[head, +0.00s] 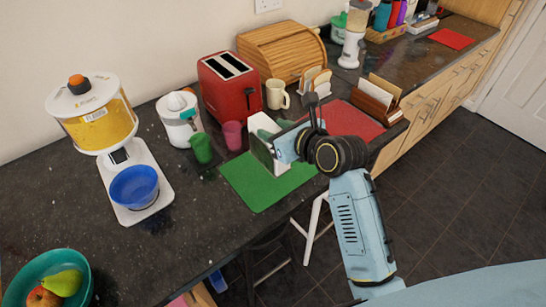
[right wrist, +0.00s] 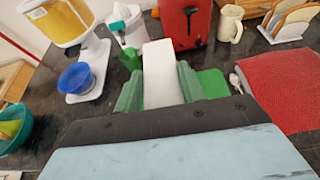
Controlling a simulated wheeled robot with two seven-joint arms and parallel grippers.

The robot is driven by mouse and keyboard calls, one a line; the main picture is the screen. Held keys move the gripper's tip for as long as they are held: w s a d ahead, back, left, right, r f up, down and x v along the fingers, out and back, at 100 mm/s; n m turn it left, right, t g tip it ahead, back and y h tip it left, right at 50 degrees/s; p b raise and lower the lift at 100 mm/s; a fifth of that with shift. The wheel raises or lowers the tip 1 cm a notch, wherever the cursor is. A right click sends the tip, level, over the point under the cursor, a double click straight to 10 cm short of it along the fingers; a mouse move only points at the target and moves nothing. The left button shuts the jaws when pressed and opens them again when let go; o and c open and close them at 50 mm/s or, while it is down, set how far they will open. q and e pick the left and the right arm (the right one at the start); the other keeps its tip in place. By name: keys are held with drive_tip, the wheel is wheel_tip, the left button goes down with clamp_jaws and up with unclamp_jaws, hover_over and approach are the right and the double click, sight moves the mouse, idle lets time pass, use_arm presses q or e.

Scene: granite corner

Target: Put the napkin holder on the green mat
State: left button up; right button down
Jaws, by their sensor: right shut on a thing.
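My left gripper is not in view.
A green cup (head: 201,148) and a pink cup (head: 232,135) stand close behind the mat. A red toaster (head: 230,88) and a mug (head: 277,94) are further back. A red mat (head: 345,119) and a wooden letter rack (head: 377,96) are to the right. The counter's front edge is near.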

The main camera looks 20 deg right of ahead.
wheel_tip(320, 180, down, 8)
drive_tip(key=shift+f+b, duration=0.1)
drive_tip(key=shift+b, duration=0.55)
drive_tip(key=c, duration=0.9)
unclamp_jaws()
drive_tip(key=shift+f, duration=0.15)
drive_tip(key=shift+o, duration=0.2)
drive_tip(key=shift+r, duration=0.2)
drive_tip(key=p+v, duration=0.1)
drive_tip(key=v, duration=1.1)
